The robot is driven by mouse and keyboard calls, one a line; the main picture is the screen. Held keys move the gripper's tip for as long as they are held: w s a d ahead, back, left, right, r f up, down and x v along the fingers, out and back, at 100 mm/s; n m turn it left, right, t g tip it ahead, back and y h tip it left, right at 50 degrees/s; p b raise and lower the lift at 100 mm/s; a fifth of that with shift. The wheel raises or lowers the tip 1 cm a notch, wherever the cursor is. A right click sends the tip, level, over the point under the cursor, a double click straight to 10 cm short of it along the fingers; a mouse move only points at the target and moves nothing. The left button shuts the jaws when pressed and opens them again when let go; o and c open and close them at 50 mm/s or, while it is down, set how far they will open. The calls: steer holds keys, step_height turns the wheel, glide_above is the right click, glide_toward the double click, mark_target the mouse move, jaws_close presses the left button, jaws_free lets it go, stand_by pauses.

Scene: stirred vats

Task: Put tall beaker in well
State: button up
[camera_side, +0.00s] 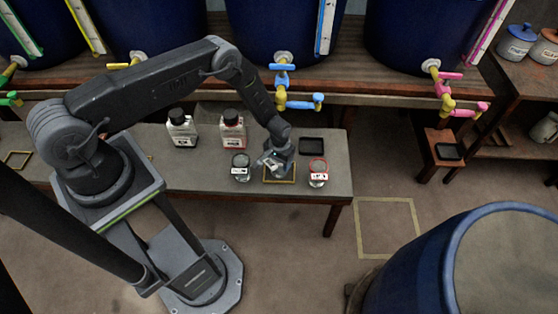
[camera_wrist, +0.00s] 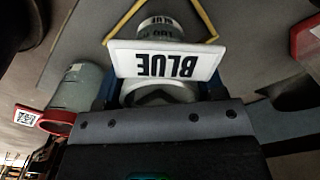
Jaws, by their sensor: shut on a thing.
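My gripper (camera_side: 275,160) points down over the small yellow square outline (camera_side: 279,181) on the bench. It is shut on a pale beaker (camera_wrist: 158,27) bearing a white tag (camera_wrist: 163,63) that reads BLUE, upside down in the wrist view. The fingers and tag hide much of the beaker, and I cannot tell whether its base touches the bench. Part of the yellow outline (camera_wrist: 124,20) shows around the beaker in the wrist view. I cannot tell for certain which marking or recess is the well.
A black tray (camera_side: 311,146) lies behind right. Two labelled bottles (camera_side: 181,131) (camera_side: 232,131) stand behind left. Taps (camera_side: 283,86) hang above the bench's rear.

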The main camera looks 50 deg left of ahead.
steer(key=shift+f, duration=0.2)
steer(key=o, duration=0.9)
